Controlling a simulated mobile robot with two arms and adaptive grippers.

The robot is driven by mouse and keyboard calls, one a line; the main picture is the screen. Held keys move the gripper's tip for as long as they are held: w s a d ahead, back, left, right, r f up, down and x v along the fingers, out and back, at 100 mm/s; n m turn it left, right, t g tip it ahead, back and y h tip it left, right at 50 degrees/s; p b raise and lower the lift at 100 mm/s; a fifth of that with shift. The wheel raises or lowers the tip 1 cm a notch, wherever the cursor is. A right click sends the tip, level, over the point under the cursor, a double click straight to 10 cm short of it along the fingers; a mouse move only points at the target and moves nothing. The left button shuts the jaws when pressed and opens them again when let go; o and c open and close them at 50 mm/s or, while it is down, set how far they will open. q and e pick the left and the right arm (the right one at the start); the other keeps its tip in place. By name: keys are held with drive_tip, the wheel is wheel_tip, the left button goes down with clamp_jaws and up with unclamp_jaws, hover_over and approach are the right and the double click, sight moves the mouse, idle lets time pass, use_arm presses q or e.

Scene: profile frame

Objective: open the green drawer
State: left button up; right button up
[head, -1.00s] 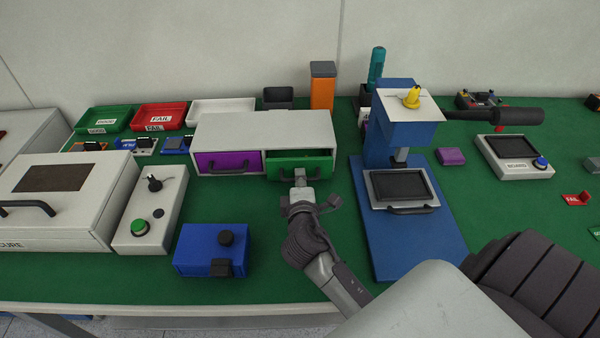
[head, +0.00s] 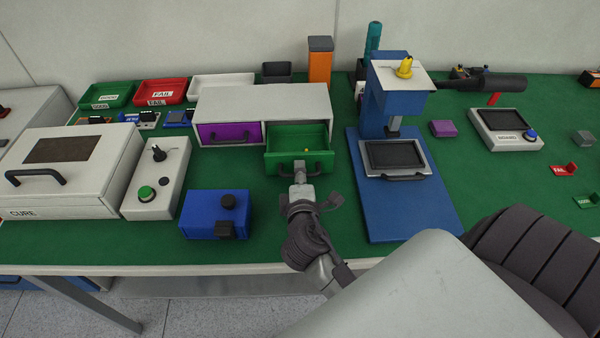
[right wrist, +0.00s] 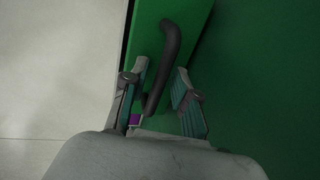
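The green drawer (head: 283,164) sits in the right half of a white cabinet (head: 262,101) and stands pulled out, its open inside showing. A small yellowish thing (head: 307,150) lies in it. Its dark handle (head: 319,167) is on the front; it also shows in the right wrist view (right wrist: 171,48). My right gripper (head: 301,170) is at this handle, with its fingers (right wrist: 163,75) on both sides of the bar. It appears shut on the handle; finger contact is partly hidden. My left gripper is not in view.
A closed purple drawer (head: 228,134) is on the left of the cabinet. A blue press (head: 402,190) stands close to the right of my arm. A blue box (head: 213,213) and a grey control box (head: 157,178) stand to the left. Green table surface is free before the drawer.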

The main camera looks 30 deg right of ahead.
drive_tip(key=shift+s, duration=0.1)
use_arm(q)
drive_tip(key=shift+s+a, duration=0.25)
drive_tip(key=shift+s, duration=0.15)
use_arm(e)
drive_tip(key=v, duration=1.2)
drive_tip(key=shift+a, duration=0.1)
